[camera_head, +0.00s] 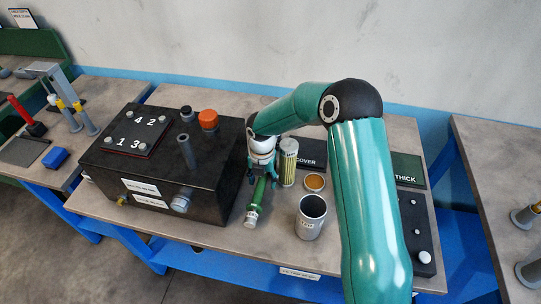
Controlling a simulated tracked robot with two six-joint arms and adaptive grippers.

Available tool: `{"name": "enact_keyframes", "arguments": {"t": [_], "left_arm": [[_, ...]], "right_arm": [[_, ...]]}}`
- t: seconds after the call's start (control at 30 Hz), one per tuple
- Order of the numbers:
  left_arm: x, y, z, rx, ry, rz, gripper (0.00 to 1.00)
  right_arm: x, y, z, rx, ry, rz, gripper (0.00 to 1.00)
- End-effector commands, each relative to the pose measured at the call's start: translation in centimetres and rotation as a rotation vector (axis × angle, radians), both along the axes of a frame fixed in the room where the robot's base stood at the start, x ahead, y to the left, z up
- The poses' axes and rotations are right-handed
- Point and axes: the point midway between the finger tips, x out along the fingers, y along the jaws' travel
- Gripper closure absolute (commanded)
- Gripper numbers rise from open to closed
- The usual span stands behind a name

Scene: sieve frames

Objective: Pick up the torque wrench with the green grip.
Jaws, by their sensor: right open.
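The torque wrench with the green grip (257,191) lies on the middle workbench, just right of the black box, with its pale end towards me. My right gripper (263,176) is over the far part of the wrench, pointing down. Its teal fingers are open, one on each side of the green grip. I cannot tell whether they touch it. The far end of the wrench is hidden under the gripper and arm. My left gripper is not in view.
A black box (212,203) with a numbered plate stands close on the left. A black tray (409,219) lies further right.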

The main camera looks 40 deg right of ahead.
Motion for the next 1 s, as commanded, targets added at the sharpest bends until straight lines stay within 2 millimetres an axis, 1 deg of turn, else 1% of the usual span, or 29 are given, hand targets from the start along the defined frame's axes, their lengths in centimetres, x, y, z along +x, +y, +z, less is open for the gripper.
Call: {"name": "enact_keyframes", "arguments": {"t": [0.1, 0.3, 0.47, 0.6, 0.63, 0.67, 1.0], "left_arm": [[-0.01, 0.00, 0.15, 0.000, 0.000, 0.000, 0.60], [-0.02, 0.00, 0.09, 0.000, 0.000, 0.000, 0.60], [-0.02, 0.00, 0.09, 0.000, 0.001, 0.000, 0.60], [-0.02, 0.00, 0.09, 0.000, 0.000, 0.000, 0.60], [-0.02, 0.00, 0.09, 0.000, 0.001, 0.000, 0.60], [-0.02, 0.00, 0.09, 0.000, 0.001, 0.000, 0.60], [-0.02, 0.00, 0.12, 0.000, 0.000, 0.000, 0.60]], "right_arm": [[-0.04, 0.03, -0.66, 0.001, 0.001, 0.000, 0.43], [0.00, 0.04, -0.70, 0.001, -0.001, 0.001, 0.43], [0.00, 0.04, -0.68, 0.001, -0.001, 0.001, 0.69], [0.02, 0.04, -0.67, 0.001, -0.001, 0.001, 0.93], [0.02, 0.04, -0.66, 0.001, -0.001, 0.001, 0.98], [0.02, 0.04, -0.66, 0.001, -0.001, 0.001, 1.00], [0.18, 0.00, -0.47, -0.001, -0.007, 0.001, 1.00]]}}
